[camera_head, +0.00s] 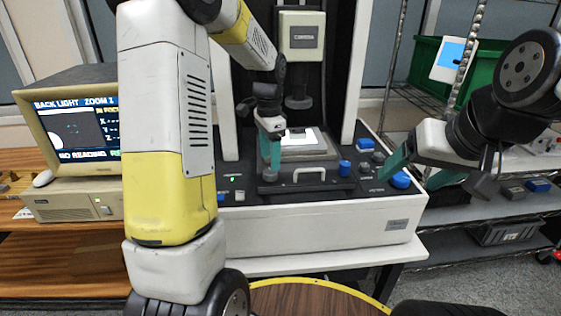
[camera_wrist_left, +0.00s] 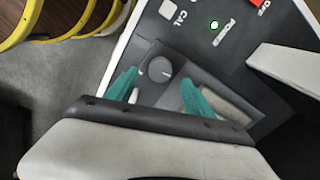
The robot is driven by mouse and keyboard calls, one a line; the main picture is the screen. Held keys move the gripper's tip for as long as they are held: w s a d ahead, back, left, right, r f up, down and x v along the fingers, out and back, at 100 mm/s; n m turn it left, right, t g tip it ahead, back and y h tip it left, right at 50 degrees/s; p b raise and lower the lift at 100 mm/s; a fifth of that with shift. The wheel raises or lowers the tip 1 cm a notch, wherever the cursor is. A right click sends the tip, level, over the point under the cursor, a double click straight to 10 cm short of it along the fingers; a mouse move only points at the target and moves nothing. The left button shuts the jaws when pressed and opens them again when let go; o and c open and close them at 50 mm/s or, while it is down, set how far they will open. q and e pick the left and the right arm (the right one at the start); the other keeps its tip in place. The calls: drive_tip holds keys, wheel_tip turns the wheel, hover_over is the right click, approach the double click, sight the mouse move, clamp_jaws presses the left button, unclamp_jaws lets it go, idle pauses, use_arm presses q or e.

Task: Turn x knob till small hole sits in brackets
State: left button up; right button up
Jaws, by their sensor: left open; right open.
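My left gripper (camera_head: 270,150) is open over the machine's front panel. In the left wrist view its teal fingers (camera_wrist_left: 158,82) stand apart, with a round dark grey knob (camera_wrist_left: 160,68) with a white mark showing between them; I cannot tell whether they touch it. No label naming this knob is readable. My right gripper (camera_head: 418,170) is open beside a blue knob (camera_head: 400,180) at the panel's right. Another blue knob (camera_head: 345,168) stands further left. The monitor (camera_head: 75,126) reads "BACK LIGHT" and "NO READING"; its round picture is too small to place the hole against brackets.
The measuring machine (camera_head: 330,235) has a handle (camera_head: 310,174) at the front of its stage and a camera head (camera_head: 300,40) above. A green bin (camera_head: 425,65) is on the rack at right. A red button (camera_wrist_left: 258,8) lies near the panel edge.

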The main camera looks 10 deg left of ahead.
sight(270, 171)
use_arm(q)
drive_tip(key=shift+f, duration=2.35)
drive_tip(key=shift+c, duration=0.4)
clamp_jaws()
drive_tip(key=shift+n, duration=0.4)
drive_tip(key=n, duration=0.4)
drive_tip(key=shift+n, duration=0.4)
drive_tip(key=n, duration=0.5)
drive_tip(key=shift+w, duration=0.1)
drive_tip(key=shift+n, duration=0.4)
drive_tip(key=shift+r, duration=0.1)
